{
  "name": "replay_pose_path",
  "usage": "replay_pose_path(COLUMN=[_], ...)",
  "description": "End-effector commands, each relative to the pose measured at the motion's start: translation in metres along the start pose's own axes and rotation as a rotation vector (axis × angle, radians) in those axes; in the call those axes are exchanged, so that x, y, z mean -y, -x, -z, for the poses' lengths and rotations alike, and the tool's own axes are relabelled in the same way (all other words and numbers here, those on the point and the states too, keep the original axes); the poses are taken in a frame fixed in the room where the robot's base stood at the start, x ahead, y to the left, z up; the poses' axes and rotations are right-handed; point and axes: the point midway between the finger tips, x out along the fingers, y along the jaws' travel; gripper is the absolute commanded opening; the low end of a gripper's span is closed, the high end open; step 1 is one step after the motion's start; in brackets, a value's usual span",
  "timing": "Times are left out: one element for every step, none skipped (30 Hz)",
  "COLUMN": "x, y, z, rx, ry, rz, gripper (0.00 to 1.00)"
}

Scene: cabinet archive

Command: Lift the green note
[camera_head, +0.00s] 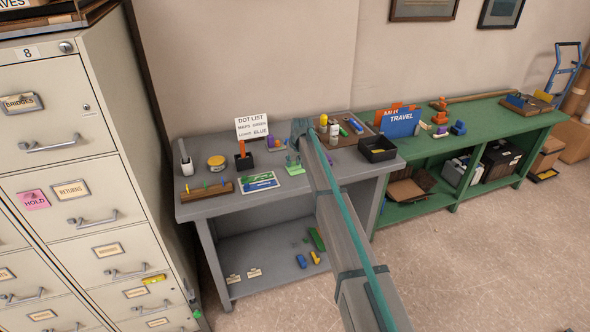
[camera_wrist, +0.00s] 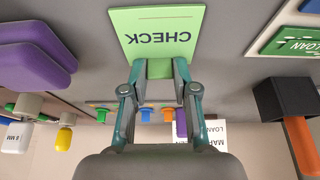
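The green note (camera_wrist: 157,32) reads "CHECK", upside down in the wrist view. A narrower green part (camera_wrist: 160,69) at its near edge stands between my fingertips. My gripper (camera_wrist: 160,72) has one finger on each side of this part, very close to it. I cannot tell whether the fingers press on it. In the head view the green note (camera_head: 295,170) is at the grey desk's top, right at my gripper (camera_head: 292,158). My arm comes in from the lower right and covers part of the desk.
In the wrist view a purple block (camera_wrist: 30,60) is left of my gripper.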

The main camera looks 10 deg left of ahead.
Motion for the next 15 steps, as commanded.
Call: replay_pose_path(x=[0.0000,0.0000,0.0000,0.0000,0.0000,0.0000,0.0000,0.0000,0.0000,0.0000,0.0000,0.0000,0.0000,0.0000,0.0000], y=[-0.0003,-0.0003,-0.0003,-0.0003,-0.0003,-0.0004,-0.0004,-0.0004,-0.0004,-0.0005,-0.0004,-0.0003,-0.0001,0.0003,0.0011], z=[-0.0004,-0.0004,-0.0004,-0.0004,-0.0004,-0.0005,-0.0005,-0.0005,-0.0005,-0.0005,-0.0005,-0.0004,-0.0003,-0.0001,0.0002], rx=[0.001,0.001,0.001,0.001,0.001,0.001,0.001,0.001,0.001,0.001,0.001,0.001,0.001,0.001,0.001], ry=[0.000,0.000,0.000,0.000,0.000,0.000,0.000,0.000,0.000,0.000,0.000,0.000,0.000,0.000,0.000], rz=[0.000,0.000,0.000,0.000,0.000,0.000,0.000,0.000,0.000,0.000,0.000,0.000,0.000,0.000,0.000], gripper=[0.15,0.14,0.13,0.13,0.13,0.13,0.13,0.13,0.13,0.13,0.13,0.13,0.13,0.13,0.13])
